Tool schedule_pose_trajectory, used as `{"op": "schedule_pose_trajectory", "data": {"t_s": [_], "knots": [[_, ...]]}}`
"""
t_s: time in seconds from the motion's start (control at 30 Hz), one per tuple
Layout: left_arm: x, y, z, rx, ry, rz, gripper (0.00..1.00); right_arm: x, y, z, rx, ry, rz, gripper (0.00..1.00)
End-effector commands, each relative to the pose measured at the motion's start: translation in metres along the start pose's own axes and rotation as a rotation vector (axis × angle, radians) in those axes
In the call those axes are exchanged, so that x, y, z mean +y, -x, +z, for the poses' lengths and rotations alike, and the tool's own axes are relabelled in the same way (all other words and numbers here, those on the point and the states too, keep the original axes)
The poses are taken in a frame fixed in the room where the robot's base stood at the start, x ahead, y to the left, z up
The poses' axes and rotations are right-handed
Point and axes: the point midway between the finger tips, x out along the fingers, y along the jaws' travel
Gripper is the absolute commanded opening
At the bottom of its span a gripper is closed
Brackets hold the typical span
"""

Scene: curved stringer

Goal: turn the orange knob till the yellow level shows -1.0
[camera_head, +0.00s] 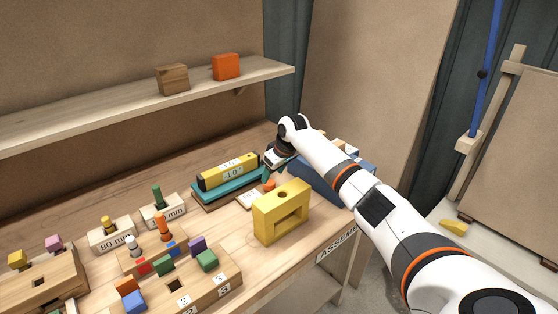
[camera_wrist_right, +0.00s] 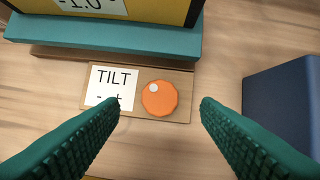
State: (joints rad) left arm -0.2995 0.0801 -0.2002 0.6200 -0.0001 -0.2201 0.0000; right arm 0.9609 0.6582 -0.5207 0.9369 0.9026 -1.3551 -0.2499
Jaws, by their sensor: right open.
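The orange knob (camera_wrist_right: 159,98) sits on a small wooden plate with a white TILT card (camera_wrist_right: 110,88) marked - and +; a pale dot lies at the knob's upper left. The knob also shows in the head view (camera_head: 269,185). The yellow level (camera_head: 230,170) lies on a teal base (camera_head: 212,194). Its readout is cut off at the top of the wrist view, where the visible part looks like -1.0. My right gripper (camera_wrist_right: 159,106) is open, its teal fingers either side of the knob with gaps, not touching it. My left gripper is out of view.
A yellow block with an opening (camera_head: 282,212) stands in front of the knob. A blue box (camera_wrist_right: 285,100) lies right of the right finger. Wooden holders with coloured pegs (camera_head: 165,262) fill the bench's left front. A shelf (camera_head: 130,104) runs above the bench.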

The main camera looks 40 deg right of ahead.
Motion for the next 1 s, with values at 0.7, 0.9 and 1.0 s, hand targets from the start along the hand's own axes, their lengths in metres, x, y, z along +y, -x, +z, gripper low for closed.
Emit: {"op": "schedule_pose_trajectory", "data": {"t_s": [0.7, 0.9, 1.0], "knots": [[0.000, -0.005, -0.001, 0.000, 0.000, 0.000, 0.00, 0.000, 0.073, 0.000, 0.001, 0.000, 0.000, 0.57], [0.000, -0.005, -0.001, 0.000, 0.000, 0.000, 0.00, 0.000, 0.073, 0.000, 0.001, 0.000, 0.000, 0.57], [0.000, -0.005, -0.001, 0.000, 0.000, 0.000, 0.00, 0.000, 0.073, 0.000, 0.001, 0.000, 0.000, 0.57]]}}
